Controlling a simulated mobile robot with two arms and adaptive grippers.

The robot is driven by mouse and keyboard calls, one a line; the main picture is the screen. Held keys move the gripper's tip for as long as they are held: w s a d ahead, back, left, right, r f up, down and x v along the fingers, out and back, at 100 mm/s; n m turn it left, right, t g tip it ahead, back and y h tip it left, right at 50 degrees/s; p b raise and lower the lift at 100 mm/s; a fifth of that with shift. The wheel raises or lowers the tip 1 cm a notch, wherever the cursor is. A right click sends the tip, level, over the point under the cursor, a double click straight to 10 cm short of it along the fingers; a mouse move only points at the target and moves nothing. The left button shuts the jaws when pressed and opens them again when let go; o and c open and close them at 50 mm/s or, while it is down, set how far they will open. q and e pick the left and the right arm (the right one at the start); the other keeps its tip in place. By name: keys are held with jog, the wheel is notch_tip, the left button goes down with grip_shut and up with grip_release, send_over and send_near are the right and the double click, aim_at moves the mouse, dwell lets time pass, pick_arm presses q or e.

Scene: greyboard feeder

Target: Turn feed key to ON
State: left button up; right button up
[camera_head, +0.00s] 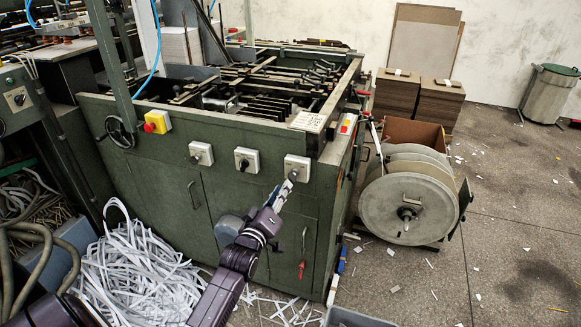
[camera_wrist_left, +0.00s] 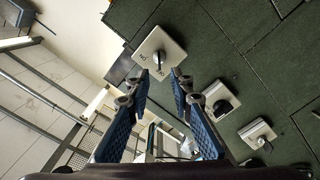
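The open blue fingers of my left gripper (camera_wrist_left: 160,92) point at the box, one to each side of the knob's line. They look apart from the knob; exact depth is unclear. My right gripper is not in view.
The other switch boxes (camera_head: 246,160) (camera_head: 201,154) sit to the left. A yellow box with a red button (camera_head: 157,121) is further left. A large reel (camera_head: 408,207) stands at the right. Paper strips (camera_head: 135,270) heap on the floor. The floor at the far right is mostly clear.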

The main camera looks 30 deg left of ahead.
aim_at(290, 176)
pick_arm(q)
jog(key=x, duration=0.7)
jog(key=shift+w, duration=0.3)
grip_shut()
